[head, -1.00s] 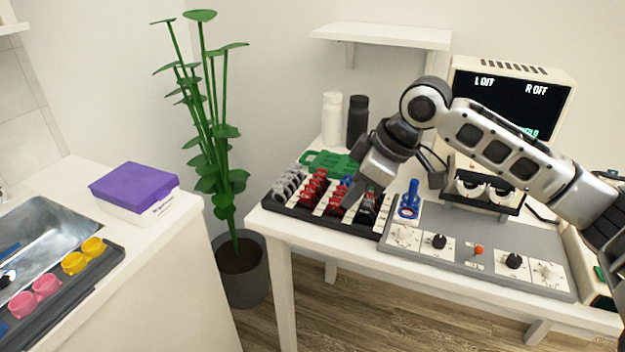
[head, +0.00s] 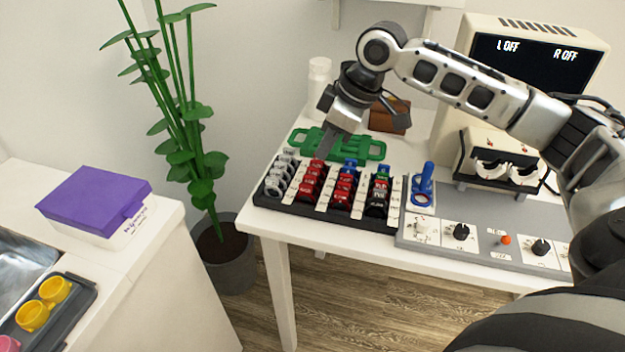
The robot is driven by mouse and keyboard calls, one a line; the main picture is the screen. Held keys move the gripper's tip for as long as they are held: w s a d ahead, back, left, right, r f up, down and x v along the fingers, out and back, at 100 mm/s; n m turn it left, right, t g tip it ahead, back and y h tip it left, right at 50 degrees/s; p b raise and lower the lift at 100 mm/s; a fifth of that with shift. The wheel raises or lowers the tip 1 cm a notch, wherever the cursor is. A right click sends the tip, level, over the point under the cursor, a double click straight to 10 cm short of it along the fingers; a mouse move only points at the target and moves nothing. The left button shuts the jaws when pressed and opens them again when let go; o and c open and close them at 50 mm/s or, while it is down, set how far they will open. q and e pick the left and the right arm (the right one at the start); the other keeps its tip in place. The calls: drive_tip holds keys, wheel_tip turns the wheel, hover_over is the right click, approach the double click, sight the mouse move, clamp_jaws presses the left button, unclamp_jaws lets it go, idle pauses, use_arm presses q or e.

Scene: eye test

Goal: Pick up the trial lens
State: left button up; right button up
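Trial lenses stand in rows in a black tray (head: 325,212) on the white table. One row is silver (head: 280,175), one is red (head: 308,185), and the others mix red, blue and black (head: 378,192). Which one is the task's lens I cannot tell. My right gripper (head: 325,148) points down at the back end of the left red row, close above or at its rearmost lens. Its fingers overlap in this view, so any gap or grip between them is hidden. My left gripper is not in view.
A green trial frame-like piece (head: 365,148) lies behind the tray. A blue-handled tool (head: 422,185) stands to the right, by a grey control panel (head: 480,238). A monitor (head: 535,60) and white bottle (head: 319,85) stand behind. A purple-lidded box (head: 95,200) is at left.

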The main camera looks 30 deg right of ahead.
sight(313, 169)
drive_tip(key=x, duration=0.6)
drive_tip(key=shift+s, duration=0.1)
clamp_jaws()
drive_tip(key=shift+r, duration=0.15)
